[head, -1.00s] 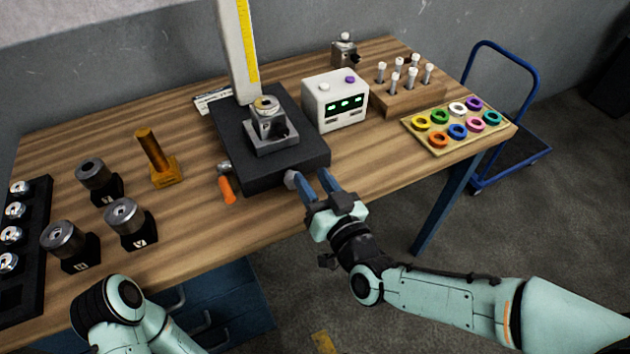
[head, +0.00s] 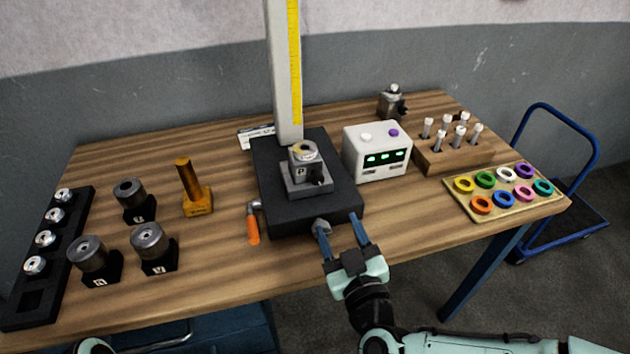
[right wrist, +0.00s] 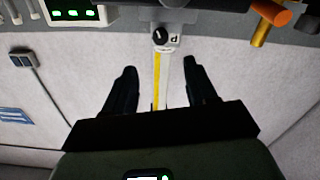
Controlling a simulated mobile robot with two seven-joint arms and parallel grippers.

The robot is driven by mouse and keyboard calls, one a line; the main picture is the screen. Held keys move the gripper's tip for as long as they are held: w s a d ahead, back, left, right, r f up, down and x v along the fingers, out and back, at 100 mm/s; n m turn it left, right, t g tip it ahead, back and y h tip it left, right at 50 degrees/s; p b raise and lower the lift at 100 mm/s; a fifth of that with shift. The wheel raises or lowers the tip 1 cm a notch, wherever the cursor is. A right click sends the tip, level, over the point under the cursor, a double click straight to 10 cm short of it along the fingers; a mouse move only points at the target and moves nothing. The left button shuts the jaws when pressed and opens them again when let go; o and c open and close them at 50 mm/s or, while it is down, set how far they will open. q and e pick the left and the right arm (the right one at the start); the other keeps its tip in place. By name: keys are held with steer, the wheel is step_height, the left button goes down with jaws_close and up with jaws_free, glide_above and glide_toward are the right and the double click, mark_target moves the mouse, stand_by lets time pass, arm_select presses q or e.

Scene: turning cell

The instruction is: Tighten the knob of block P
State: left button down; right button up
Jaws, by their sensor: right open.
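Block P (head: 303,173), a small grey block with a round metal top, sits upright on a grey plate on the black base (head: 275,205). In the right wrist view, block P (right wrist: 172,42) appears upside down, with its black knob (right wrist: 160,36) turned towards the camera. My right gripper (head: 341,225) is open and empty at the front edge of the black base, short of the block. In the wrist view the knob lies beyond the gap between the fingers (right wrist: 160,88). I cannot tell how tight the knob is. My left gripper is out of view.
A white column (head: 284,80) with a yellow scale rises behind block P. A white display box (head: 378,152) stands to the right. Several dark cylinders (head: 152,240) stand on the left. A ring tray (head: 505,192) is far right.

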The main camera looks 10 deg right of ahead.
steer(key=p, duration=0.7)
glide_toward(318, 181)
steer(key=w, duration=0.8)
steer(key=shift+w+a+f, duration=0.1)
steer(key=shift+w, duration=0.15)
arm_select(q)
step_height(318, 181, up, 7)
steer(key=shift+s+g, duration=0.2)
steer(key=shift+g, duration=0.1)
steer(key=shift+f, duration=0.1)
